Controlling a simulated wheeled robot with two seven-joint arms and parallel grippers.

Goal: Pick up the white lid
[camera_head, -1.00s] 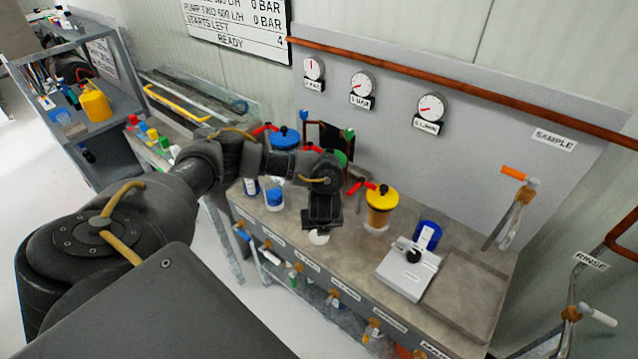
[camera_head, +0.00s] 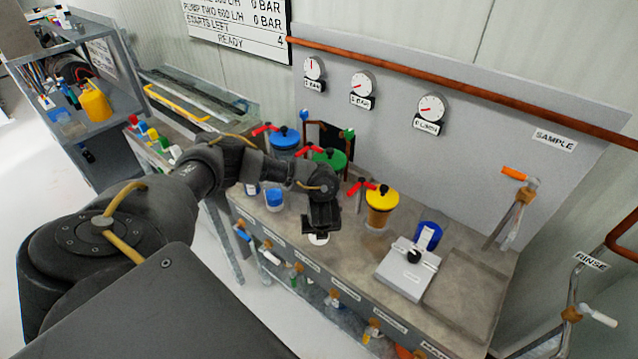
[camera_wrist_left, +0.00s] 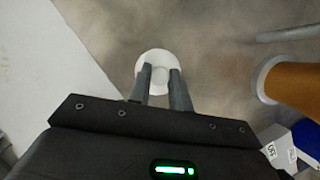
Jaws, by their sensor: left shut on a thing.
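The white lid (camera_head: 318,240) is a small round disc with a raised knob, near the front edge of the bench under my left gripper (camera_head: 319,232). In the left wrist view the lid (camera_wrist_left: 157,56) shows between and beneath the two fingers of my left gripper (camera_wrist_left: 160,76). The fingers are shut on its knob, one on each side. I cannot tell whether the lid touches the bench top. My right gripper is not in view.
A jar with a yellow lid (camera_head: 381,199) stands right of the gripper, with green-lidded (camera_head: 329,160) and blue-lidded (camera_head: 284,140) vessels behind. A blue cup (camera_head: 274,199) is to the left. A white scale-like box (camera_head: 408,270) sits to the right.

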